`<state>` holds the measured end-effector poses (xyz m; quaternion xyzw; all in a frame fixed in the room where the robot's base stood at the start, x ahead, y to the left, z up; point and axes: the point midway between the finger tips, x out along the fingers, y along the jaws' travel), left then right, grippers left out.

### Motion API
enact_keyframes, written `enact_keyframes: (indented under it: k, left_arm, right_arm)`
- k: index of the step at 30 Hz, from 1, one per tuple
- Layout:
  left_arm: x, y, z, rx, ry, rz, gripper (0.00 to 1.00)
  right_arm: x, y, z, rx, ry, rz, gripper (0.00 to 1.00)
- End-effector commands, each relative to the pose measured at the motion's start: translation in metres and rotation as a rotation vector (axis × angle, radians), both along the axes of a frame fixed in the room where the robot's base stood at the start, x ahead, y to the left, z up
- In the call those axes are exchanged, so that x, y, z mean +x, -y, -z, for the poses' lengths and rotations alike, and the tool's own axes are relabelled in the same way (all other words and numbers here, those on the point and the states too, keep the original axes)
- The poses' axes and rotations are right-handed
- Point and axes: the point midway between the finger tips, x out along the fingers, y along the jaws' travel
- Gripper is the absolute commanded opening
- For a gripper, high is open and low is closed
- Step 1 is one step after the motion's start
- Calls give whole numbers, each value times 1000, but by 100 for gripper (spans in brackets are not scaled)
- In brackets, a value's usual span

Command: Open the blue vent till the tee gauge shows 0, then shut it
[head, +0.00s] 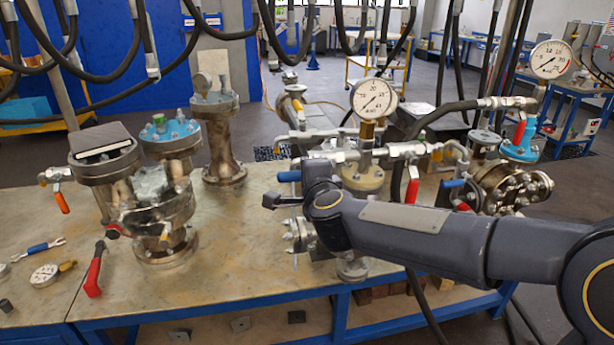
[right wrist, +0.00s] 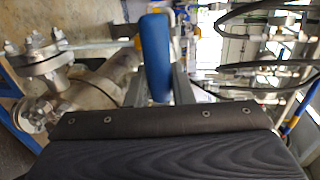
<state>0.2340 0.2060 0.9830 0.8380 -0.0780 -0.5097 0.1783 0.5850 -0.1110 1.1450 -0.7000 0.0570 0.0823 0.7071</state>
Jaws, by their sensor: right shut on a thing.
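The tee gauge (head: 374,98) is a white round dial on a brass stem above the pipework. Its needle points toward the lower left, but the exact reading is too small to tell. The blue vent handle (head: 289,176) sticks out to the left just below the gauge pipe. It also shows in the right wrist view (right wrist: 155,58), between the two fingers. My right gripper (head: 292,197) is shut on this handle; in the head view its wrist hides most of the fingers and the vent body. My left gripper is not in view.
A second gauge (head: 551,60) stands at the far right. Red-handled valves (head: 412,186) and another blue handle (head: 450,184) sit close by my right arm. Flanged vessels (head: 222,140) crowd the bench (head: 235,245). Black hoses (head: 140,50) hang above. The bench's front middle is fairly clear.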

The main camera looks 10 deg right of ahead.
Motion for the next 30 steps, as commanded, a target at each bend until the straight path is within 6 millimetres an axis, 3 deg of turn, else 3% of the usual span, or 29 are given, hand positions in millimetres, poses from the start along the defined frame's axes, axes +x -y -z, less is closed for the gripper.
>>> enact_keyframes:
  k: [8, 9, 13, 23, 30]
  left_arm:
    - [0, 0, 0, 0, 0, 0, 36]
    - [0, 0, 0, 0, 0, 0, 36]
    - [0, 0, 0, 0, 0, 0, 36]
    - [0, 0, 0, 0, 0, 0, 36]
    - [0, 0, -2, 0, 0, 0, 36]
  right_arm:
    - [0, 0, -1, 5, 1, 1, 0]
    - [0, 0, -1, 5, 2, 1, 25]
    - [0, 0, -1, 4, 1, 1, 40]
    - [-4, 0, -2, 2, 1, -1, 40]
    - [-41, 1, -10, 4, 3, -1, 40]
